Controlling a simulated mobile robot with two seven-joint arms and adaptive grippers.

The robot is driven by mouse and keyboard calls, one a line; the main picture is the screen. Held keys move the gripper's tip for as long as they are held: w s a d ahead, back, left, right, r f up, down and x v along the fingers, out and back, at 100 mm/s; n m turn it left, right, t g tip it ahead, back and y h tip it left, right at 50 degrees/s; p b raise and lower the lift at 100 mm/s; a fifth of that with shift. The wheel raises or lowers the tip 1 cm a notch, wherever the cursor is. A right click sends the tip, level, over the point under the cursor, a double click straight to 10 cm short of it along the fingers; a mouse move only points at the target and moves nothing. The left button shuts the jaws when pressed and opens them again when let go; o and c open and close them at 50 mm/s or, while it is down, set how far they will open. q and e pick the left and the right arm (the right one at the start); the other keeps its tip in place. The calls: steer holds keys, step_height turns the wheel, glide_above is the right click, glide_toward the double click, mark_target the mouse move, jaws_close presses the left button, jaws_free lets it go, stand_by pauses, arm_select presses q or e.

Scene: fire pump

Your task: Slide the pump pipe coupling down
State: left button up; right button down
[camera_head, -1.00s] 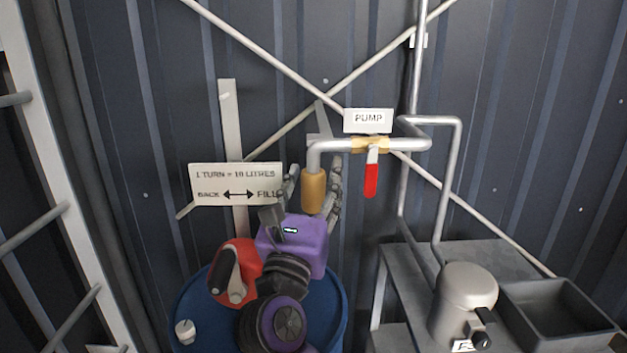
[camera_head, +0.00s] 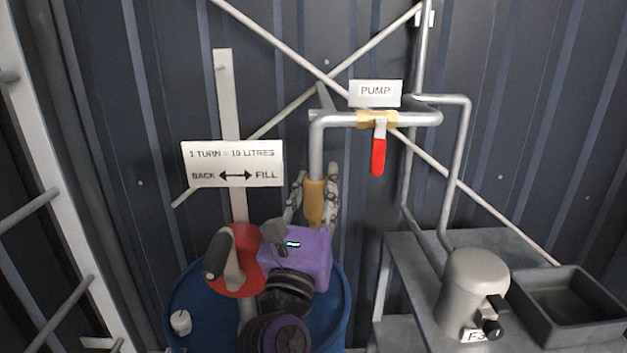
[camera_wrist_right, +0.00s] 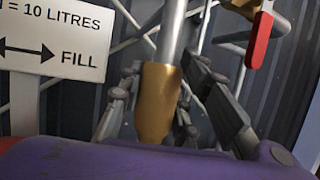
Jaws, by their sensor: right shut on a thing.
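The brass-coloured pump pipe coupling (camera_head: 314,204) sits around the lower part of the upright grey pipe (camera_head: 316,150), below the pipe's elbow. A clear length of bare pipe shows above it. My right gripper (camera_head: 315,186) has one finger on each side of the coupling and is shut on it. In the right wrist view the coupling (camera_wrist_right: 158,105) stands between the fingers, its lower end partly hidden by my purple wrist housing. My left gripper is not in view.
A PUMP sign (camera_head: 375,93) and red valve lever (camera_head: 378,156) are at the upper right of the coupling. A blue drum (camera_head: 335,315) with a red crank pump (camera_head: 232,262) stands below. A FILL sign (camera_head: 232,164) is at left; a grey canister (camera_head: 473,290) and tray (camera_head: 560,334) are at right.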

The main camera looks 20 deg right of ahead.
steer(key=shift+f, duration=0.25)
steer(key=c, duration=1.3)
jaws_free()
steer(key=shift+r, duration=0.1)
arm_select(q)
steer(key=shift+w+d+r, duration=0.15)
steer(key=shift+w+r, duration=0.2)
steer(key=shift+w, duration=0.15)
arm_select(e)
steer(key=v, duration=1.2)
steer(key=shift+r, duration=0.1)
